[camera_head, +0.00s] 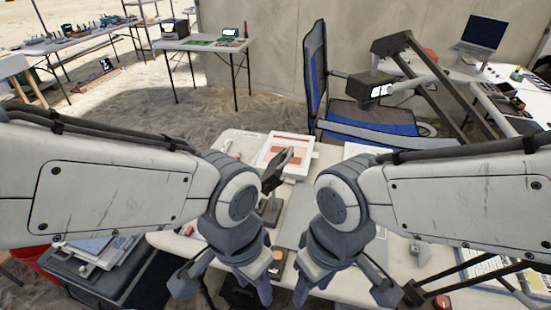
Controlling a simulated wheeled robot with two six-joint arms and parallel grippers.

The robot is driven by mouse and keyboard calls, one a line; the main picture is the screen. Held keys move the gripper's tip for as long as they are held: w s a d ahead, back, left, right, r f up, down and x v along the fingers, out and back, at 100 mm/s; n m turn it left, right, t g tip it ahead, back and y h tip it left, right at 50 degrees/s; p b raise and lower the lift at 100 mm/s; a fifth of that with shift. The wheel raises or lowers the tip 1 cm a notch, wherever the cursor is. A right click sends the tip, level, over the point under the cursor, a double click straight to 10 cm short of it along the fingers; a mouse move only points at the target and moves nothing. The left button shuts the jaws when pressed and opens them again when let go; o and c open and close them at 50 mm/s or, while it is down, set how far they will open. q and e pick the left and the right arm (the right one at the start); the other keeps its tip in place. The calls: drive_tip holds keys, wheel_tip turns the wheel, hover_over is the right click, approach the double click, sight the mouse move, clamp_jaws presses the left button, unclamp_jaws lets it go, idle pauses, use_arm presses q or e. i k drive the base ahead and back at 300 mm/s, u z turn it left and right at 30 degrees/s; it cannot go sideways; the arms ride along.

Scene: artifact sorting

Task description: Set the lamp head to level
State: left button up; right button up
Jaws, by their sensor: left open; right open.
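A small dark stand with a tilted head, which looks like the lamp (274,172), stands on the white table in the head view. Its head slants up to the right, and its base (268,209) shows between my two wrists. My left gripper (224,284) is open and points down, nearer to me than the lamp. My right gripper (343,284) is also open and points down, to the right of the lamp and nearer to me. Neither gripper touches the lamp. My forearms and wrists hide much of the table around it.
A white tray (311,160) with a brown piece lies just behind the lamp. A blue chair (317,80) stands beyond the table, with a dark angled frame (455,95) to its right. A dark case (75,268) stands at the lower left beside a red bin (38,262).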

sight(271, 176)
drive_tip(key=z, duration=2.15)
drive_tip(key=k, duration=0.75)
drive_tip(key=u, duration=1.7)
